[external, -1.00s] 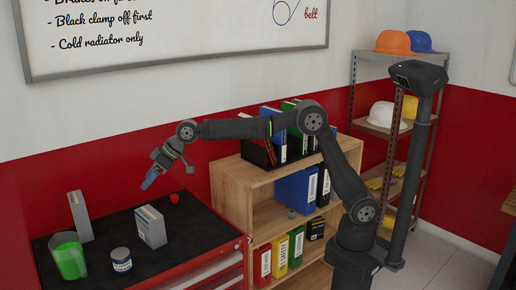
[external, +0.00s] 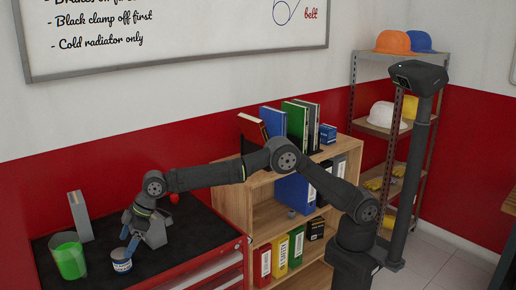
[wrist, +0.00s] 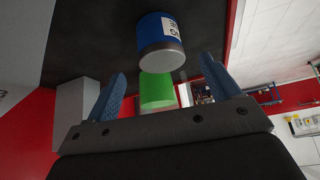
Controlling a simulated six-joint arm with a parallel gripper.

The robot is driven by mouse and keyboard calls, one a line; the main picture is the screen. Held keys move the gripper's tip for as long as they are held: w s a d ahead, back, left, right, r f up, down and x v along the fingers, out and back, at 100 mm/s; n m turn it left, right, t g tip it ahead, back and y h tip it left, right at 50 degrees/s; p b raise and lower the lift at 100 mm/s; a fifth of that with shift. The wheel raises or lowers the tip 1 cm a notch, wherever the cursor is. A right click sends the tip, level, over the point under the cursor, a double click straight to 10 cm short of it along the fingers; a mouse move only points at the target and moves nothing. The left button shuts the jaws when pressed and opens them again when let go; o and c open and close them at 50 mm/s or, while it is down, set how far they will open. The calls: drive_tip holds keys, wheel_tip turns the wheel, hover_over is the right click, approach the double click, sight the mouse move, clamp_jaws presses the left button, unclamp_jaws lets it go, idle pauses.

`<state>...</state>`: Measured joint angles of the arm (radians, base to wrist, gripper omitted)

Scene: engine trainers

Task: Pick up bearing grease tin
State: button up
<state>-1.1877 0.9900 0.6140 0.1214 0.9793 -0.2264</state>
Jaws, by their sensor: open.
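The bearing grease tin (external: 121,266), small and round with a blue label and pale lid, stands on the black top of the red tool cabinet. My gripper (external: 131,247) is tilted down right beside the tin, on its right and upper side. In the wrist view the tin (wrist: 160,35) shows just beyond the open blue fingers (wrist: 167,74), roughly centred between them, with nothing held. Whether a finger touches the tin I cannot tell.
A green cup (external: 70,258) stands left of the tin. A small red object (external: 174,198) lies behind. Bare cabinet top (external: 195,235) extends to the right.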

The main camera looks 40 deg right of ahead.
sight(123, 252)
drive_tip(key=shift+x, duration=3.1)
drive_tip(key=shift+s+d, duration=0.1)
drive_tip(key=c, duration=1.2)
